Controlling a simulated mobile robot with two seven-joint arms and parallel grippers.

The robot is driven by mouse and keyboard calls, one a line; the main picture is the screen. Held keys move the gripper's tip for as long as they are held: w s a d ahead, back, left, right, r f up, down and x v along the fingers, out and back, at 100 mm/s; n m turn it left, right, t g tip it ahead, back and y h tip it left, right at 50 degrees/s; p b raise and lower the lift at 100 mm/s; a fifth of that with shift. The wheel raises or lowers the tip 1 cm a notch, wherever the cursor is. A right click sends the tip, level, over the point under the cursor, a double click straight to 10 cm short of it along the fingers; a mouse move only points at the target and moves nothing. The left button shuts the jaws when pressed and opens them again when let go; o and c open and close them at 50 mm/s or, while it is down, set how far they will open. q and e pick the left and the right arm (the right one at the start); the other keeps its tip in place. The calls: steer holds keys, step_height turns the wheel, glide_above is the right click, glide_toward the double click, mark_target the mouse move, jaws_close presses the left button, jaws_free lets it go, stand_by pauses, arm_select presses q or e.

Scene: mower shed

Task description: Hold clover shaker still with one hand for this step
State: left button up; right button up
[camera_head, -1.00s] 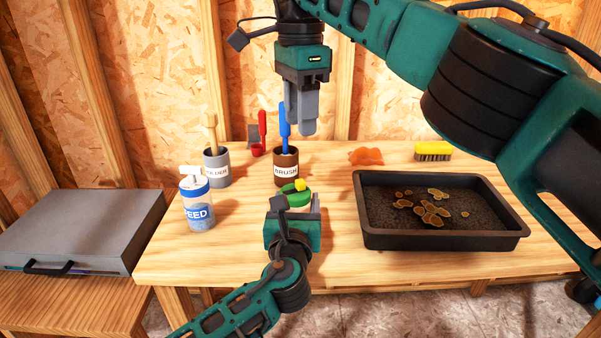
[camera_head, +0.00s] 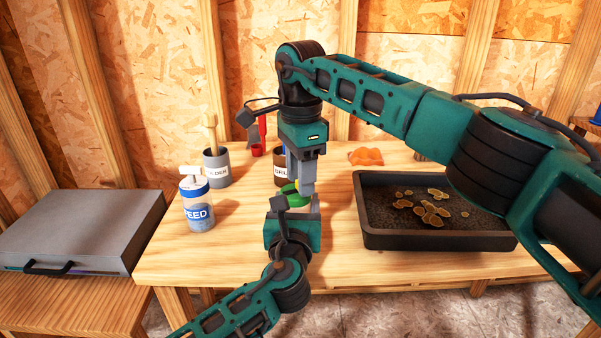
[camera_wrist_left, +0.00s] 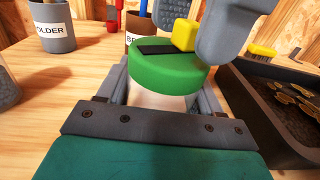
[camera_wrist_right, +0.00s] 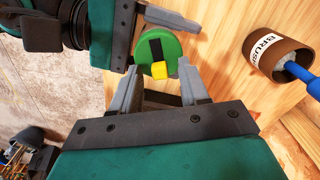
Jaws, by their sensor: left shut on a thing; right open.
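The clover shaker has a round green lid (camera_head: 287,188) with a dark strip and a yellow block (camera_wrist_left: 185,34) on top. It stands upright near the front of the bench, its body mostly hidden. My left gripper (camera_head: 299,212) is shut on the shaker from the front, with a finger on either side below the lid in the left wrist view. My right gripper (camera_head: 301,186) points down over the lid and is open. In the right wrist view its fingers (camera_wrist_right: 160,84) are apart, with the yellow block between and just beyond them; I cannot tell whether they touch it.
A brown brush cup (camera_wrist_right: 284,50) stands close behind the shaker. A seed shaker (camera_head: 196,205) and a grey cup (camera_head: 217,168) are at left. A dark tray (camera_head: 430,241) of soil is at right, with an orange item (camera_head: 366,156) behind it. Bare bench lies between seed shaker and left gripper.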

jaws_close()
stand_by(0.3)
stand_by(0.3)
